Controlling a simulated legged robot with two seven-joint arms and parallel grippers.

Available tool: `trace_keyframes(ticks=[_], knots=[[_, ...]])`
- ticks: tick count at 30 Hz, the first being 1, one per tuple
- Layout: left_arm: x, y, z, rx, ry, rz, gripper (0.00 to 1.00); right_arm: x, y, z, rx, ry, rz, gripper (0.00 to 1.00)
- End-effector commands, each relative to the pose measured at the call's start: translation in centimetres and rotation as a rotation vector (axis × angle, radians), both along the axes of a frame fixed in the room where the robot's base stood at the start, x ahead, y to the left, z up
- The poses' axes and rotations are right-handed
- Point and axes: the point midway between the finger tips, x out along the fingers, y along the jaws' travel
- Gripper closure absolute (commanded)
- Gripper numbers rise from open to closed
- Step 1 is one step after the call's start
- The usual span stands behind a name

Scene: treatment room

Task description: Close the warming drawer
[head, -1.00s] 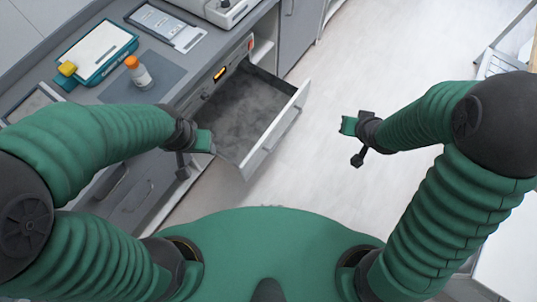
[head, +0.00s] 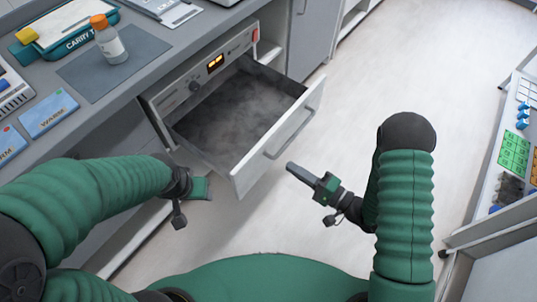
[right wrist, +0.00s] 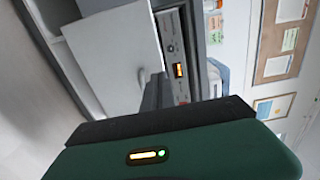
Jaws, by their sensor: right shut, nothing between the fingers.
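The warming drawer (head: 235,166) stands pulled out below the counter in the head view, with a grey interior, a white front and a bar handle. Its control panel (head: 203,79) has a lit orange display. My right gripper (head: 292,168) is shut and empty, just right of the drawer front near the handle (head: 290,135), and apart from it. In the right wrist view the white drawer front (right wrist: 115,55) and panel (right wrist: 175,50) show beyond the gripper. My left gripper (head: 200,188) is left of the drawer's near corner; its fingers are too unclear to judge.
On the counter are an orange-capped bottle (head: 108,40) on a grey mat (head: 78,75), a carry tray (head: 65,35) and blue warm cards (head: 48,112). A side table (head: 500,205) with small items stands at the right. The floor right of the drawer is clear.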

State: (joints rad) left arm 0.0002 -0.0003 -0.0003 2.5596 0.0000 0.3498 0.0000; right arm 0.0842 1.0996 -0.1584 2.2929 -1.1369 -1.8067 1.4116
Motion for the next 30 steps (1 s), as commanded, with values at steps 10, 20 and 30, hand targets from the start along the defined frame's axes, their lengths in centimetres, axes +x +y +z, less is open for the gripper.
trace_keyframes(ticks=[10,20,30], knots=[[0.0,0.0,-2.0,0.000,0.001,-0.001,0.49,4.2,6.1,-0.2,-0.002,-0.004,0.003,1.00],[0.0,0.0,-2.3,0.000,0.001,0.000,0.49,5.6,7.8,0.0,-0.001,0.000,-0.001,1.00],[0.0,0.0,-2.3,0.000,0.001,-0.001,0.49,5.8,8.0,0.0,-0.002,-0.001,-0.001,1.00]])
